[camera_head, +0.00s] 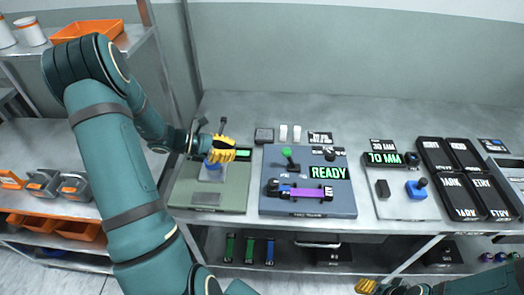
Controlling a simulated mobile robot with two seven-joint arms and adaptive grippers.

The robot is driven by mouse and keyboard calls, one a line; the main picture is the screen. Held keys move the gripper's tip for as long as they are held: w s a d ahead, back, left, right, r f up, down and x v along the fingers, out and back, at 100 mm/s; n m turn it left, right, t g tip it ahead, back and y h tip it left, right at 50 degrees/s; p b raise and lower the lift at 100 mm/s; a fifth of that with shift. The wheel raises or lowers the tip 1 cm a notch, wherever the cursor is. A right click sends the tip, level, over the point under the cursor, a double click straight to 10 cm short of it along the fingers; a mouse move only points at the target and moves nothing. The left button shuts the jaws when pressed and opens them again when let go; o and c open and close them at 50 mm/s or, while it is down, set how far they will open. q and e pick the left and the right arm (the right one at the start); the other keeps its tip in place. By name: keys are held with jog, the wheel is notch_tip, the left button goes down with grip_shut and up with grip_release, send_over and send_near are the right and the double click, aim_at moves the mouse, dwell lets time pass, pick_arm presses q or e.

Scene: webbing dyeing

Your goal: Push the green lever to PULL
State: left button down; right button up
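The green-knobbed lever (287,154) stands up from the blue-grey panel (335,207) in the middle of the table. The panel's display (327,173) reads READY in green. The small labels by the lever are too small to read. My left gripper (226,152), with yellow fingers, is left of the lever and apart from it, over the grey-green panel (183,193). Its finger opening is unclear. My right gripper (366,286) shows only partly at the bottom edge, well away from the lever, and its opening is unclear.
A purple strip between dark clamps (299,192) lies across the front of the middle panel. A right-hand panel (407,206) has a 70 MM display and a blue-based knob. Black labelled trays (462,153) stand farther right. The left shelf holds orange trays (88,31).

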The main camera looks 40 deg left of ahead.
pick_arm(q)
send_near(289, 159)
jog(key=w+f, duration=0.1)
jog(key=w+f+b, duration=0.1)
jog(key=f, duration=0.1)
jog(key=shift+a, duration=0.15)
jog(key=shift+w+d+r, duration=0.35)
jog(key=shift+w+d, duration=0.4)
jog(key=shift+d, duration=0.05)
jog(key=shift+w+d+r, duration=0.1)
jog(key=shift+w+d, duration=0.35)
jog(key=shift+w+d+r+y+p, duration=0.1)
jog(key=shift+d+r+y+p, duration=0.15)
jog(key=shift+p, duration=0.35)
